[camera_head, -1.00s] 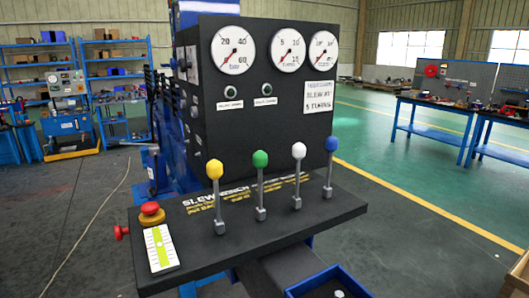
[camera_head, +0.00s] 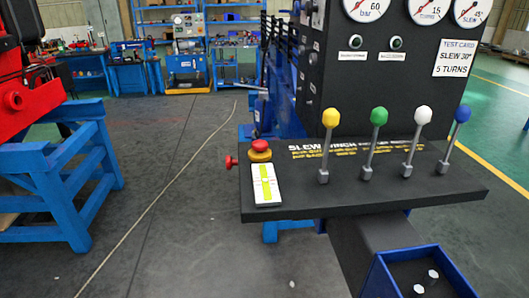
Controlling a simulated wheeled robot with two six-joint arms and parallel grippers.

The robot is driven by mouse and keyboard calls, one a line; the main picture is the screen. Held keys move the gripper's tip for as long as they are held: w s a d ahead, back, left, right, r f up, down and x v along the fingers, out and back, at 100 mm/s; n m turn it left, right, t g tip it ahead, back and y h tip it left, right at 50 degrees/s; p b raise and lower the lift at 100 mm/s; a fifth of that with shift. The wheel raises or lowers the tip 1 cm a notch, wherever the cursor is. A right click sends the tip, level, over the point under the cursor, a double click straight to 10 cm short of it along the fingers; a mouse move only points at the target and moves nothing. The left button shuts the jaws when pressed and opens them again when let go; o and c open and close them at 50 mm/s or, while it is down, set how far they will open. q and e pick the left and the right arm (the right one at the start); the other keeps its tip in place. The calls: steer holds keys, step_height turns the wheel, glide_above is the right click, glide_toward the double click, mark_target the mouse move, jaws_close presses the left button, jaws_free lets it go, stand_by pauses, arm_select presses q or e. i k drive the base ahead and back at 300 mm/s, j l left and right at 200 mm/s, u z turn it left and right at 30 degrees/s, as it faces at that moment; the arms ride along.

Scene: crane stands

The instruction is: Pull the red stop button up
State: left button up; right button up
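The red stop button (camera_head: 260,146) is a mushroom cap on a yellow base at the left end of the black control panel (camera_head: 400,195). It stands just behind a white card with a yellow-green scale (camera_head: 266,185). A second red knob (camera_head: 231,162) sticks out from the panel's left edge. Whether the stop button is pressed in or raised cannot be told at this size. Neither of my grippers is in view.
Levers with yellow (camera_head: 330,118), green (camera_head: 379,115), white (camera_head: 423,114) and blue (camera_head: 462,113) knobs stand right of the button. A blue bin (camera_head: 440,262) sits below the panel. A blue stand (camera_head: 60,185) with a red machine is at left. Floor between is clear, apart from a thin cable.

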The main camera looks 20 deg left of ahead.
mark_target(260, 145)
steer(key=i+j+z, duration=0.2)
steer(key=j+z, duration=0.25)
steer(key=j, duration=0.35)
steer(key=j+z, duration=0.45)
steer(key=j, duration=0.35)
